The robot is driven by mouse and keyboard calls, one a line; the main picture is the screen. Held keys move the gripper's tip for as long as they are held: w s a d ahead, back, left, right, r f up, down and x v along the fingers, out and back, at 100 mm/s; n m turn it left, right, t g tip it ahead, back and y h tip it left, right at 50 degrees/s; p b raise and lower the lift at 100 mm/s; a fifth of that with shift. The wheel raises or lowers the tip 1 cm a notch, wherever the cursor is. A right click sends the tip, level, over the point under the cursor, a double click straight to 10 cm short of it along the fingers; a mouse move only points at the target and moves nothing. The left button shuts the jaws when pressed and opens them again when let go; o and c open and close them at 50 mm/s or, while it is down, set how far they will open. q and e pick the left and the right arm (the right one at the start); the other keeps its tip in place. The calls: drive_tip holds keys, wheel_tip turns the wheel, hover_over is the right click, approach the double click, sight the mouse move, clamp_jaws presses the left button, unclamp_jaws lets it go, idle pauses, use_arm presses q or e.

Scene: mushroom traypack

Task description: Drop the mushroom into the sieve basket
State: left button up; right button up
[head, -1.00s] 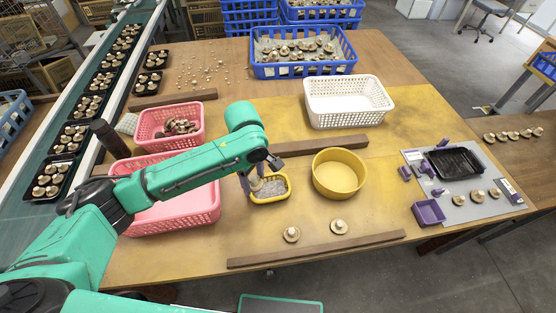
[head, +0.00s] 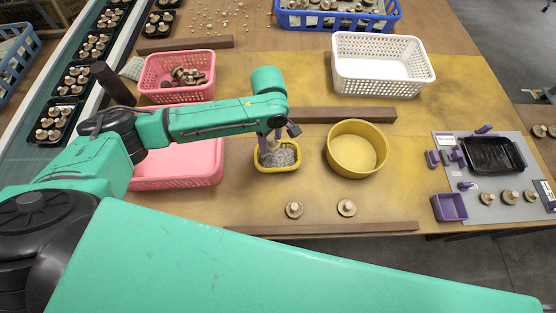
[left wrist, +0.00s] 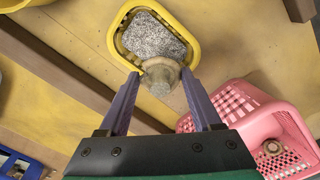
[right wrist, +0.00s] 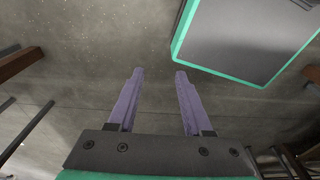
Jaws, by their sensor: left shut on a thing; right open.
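My left gripper (head: 270,138) is above the small yellow tray (head: 294,163), which holds grey granules. In the left wrist view, the gripper (left wrist: 160,75) is shut on a pale mushroom (left wrist: 160,85), at the near edge of the tray (left wrist: 116,40). I cannot tell whether the mushroom touches the granules. No single container is clearly the sieve basket: perforated pink baskets (head: 178,185) lie left, a perforated white basket (head: 383,87) at the back, and a round yellow tub (head: 357,170) just right of the tray. My right gripper (right wrist: 159,73) is open and empty over grey floor.
Two mushrooms (head: 294,210) (head: 346,208) lie in front of the tub. Wooden strips (head: 340,115) (head: 330,228) cross the table. A grey mat (head: 470,205) with a black tray stands right. My green arm link covers the lower foreground.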

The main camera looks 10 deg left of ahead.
use_arm(q)
drive_tip(key=shift+s+r, duration=0.15)
drive_tip(key=shift+s, duration=0.1)
drive_tip(key=o, duration=0.9)
drive_tip(key=shift+c, duration=0.2)
drive_tip(key=shift+o, duration=0.6)
wheel_tip(320, 180, up, 15)
drive_tip(key=shift+f, duration=0.2)
use_arm(e)
drive_tip(key=shift+s+d+f, duration=0.2)
drive_tip(key=shift+s, duration=0.6)
